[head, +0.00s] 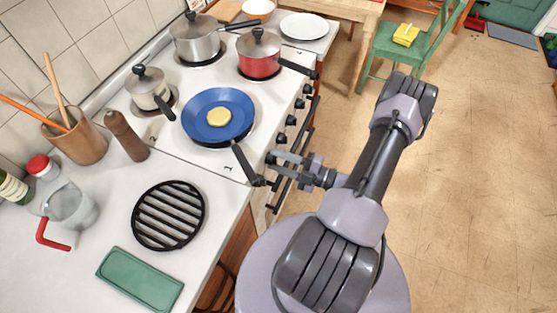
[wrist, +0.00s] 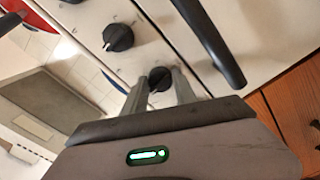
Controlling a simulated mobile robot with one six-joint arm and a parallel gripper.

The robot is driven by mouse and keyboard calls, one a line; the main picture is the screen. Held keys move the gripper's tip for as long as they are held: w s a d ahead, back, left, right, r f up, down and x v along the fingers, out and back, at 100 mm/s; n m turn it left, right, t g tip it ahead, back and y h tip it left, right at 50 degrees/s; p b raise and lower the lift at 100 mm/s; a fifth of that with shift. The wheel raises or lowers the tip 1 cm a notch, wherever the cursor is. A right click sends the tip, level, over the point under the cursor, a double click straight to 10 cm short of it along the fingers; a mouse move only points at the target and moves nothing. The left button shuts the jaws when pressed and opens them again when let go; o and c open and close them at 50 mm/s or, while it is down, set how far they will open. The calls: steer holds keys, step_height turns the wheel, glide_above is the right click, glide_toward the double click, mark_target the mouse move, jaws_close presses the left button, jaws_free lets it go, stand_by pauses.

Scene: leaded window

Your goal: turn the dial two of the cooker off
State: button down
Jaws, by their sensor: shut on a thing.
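The cooker (head: 222,165) stands along the wall, with a row of black dials (head: 291,120) on its white front. My gripper (head: 278,165) is at the near end of that row in the head view. In the wrist view its two fingers are on either side of a black dial (wrist: 160,77) and shut on it. Another black dial (wrist: 118,37) is up and left, free of the fingers. The fingers hide part of the held dial, and I cannot read its setting or number.
A black oven handle (wrist: 212,45) runs close to the right of the fingers in the wrist view. A blue pan (head: 195,115) has its handle reaching over the cooker's front edge near my gripper. A red pot (head: 260,62) stands farther back.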

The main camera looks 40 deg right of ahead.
steer(key=c, duration=1)
jaws_free()
steer(key=shift+s, duration=0.1)
steer(key=p+v, duration=0.2)
steer(key=v, duration=1.5)
steer(key=shift+s+d, duration=0.1)
